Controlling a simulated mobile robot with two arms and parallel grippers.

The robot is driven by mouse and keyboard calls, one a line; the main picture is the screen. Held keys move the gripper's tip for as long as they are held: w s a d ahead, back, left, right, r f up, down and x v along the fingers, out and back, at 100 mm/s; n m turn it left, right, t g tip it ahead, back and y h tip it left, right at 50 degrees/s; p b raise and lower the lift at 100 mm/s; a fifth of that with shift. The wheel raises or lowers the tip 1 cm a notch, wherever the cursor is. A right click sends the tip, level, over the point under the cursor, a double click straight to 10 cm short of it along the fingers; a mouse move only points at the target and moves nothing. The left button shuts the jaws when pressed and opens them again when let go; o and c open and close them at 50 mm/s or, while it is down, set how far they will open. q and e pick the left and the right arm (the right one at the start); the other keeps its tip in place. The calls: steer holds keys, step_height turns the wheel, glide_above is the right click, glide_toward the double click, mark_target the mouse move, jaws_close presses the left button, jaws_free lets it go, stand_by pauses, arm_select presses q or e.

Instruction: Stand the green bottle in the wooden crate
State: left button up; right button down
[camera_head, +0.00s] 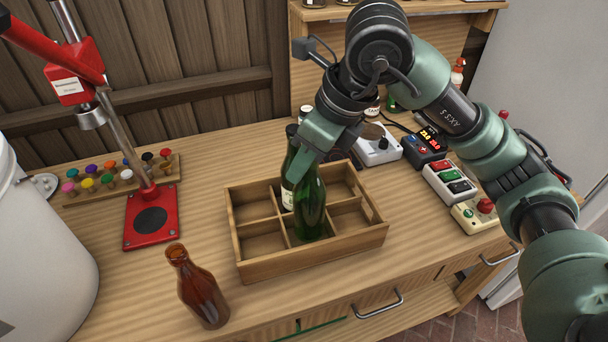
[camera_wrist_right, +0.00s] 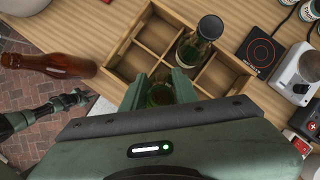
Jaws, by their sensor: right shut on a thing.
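The green bottle (camera_head: 311,208) is upright over the front middle compartment of the wooden crate (camera_head: 312,259), its lower end behind the front wall. I cannot tell whether its base touches the crate floor. My right gripper (camera_head: 305,170) is shut on its upper part from above. In the right wrist view the green bottle (camera_wrist_right: 160,95) shows between the fingers (camera_wrist_right: 160,84). A second, dark capped bottle with a pale label (camera_head: 288,193) stands in the crate just behind it; it also shows in the wrist view (camera_wrist_right: 195,42). My left gripper (camera_wrist_right: 72,100) seems to show at left in the wrist view, its jaws unclear.
A brown bottle (camera_head: 203,290) stands open left of the crate's front. A red bottle capper (camera_head: 150,218) and a rack of coloured caps (camera_head: 120,180) are at left. Scale, controller (camera_head: 425,147) and switch boxes (camera_head: 450,182) stand close on the right. Other crate compartments look empty.

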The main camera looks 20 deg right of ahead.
mark_target(304, 178)
step_height(304, 178, down, 4)
steer(key=shift+r, duration=0.15)
steer(key=c, duration=1.1)
jaws_free()
steer(key=v, duration=1.2)
steer(key=shift+a, duration=0.1)
